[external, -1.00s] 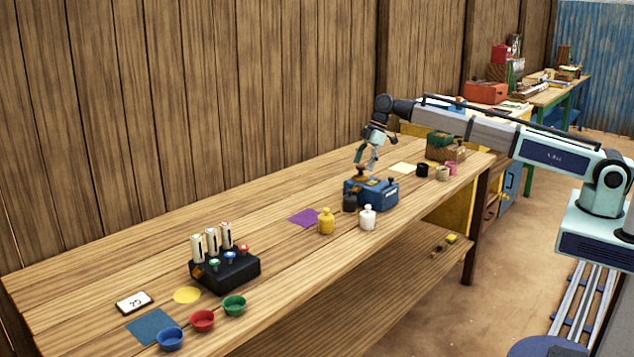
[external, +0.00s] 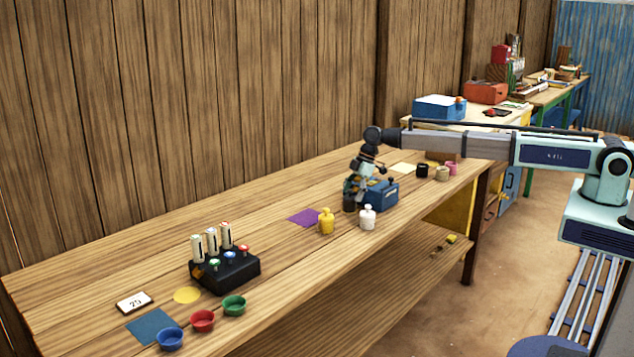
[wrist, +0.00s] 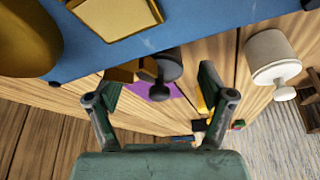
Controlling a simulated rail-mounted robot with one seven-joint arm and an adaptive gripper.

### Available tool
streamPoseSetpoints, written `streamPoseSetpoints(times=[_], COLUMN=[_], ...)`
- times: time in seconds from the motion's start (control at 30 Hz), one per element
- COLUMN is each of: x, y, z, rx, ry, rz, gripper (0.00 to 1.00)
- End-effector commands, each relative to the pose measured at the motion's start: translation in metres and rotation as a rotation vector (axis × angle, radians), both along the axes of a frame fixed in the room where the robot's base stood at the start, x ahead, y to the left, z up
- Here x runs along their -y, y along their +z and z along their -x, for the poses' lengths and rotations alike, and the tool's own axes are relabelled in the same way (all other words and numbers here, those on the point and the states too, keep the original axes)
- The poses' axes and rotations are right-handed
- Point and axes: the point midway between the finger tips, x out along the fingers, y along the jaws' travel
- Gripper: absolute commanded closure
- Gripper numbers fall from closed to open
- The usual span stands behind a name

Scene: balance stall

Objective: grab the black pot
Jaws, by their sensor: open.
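A dark grey-black knobbed pot (external: 349,204) stands at the left front of the blue balance (external: 381,195). In the wrist view the dark pot (wrist: 170,66) shows beyond and between my fingertips, its knob toward me. My gripper (external: 353,187) is open and empty, low over the balance's left side and just above the pot; its fingers (wrist: 160,86) are spread apart. I cannot tell whether they touch anything. A second black piece, a small plain cup (external: 423,170), stands farther right along the bench.
A yellow pot (external: 326,222) and a white pot (external: 367,217) stand near the dark pot. The white pot (wrist: 270,55) is at right in the wrist view. A purple square (external: 304,217) lies to the left. Beige (external: 442,173) and pink (external: 451,168) cups stand right.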

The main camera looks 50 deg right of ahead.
Motion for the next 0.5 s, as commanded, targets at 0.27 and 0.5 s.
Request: streamPoseSetpoints(times=[0.27,0.5], x=[-0.009,-0.01], y=[-0.029,-0.034], z=[-0.006,-0.006], rx=[-0.002,0.0], ry=[0.001,0.0], rz=[0.0,-0.001], gripper=[0.19,0.19])
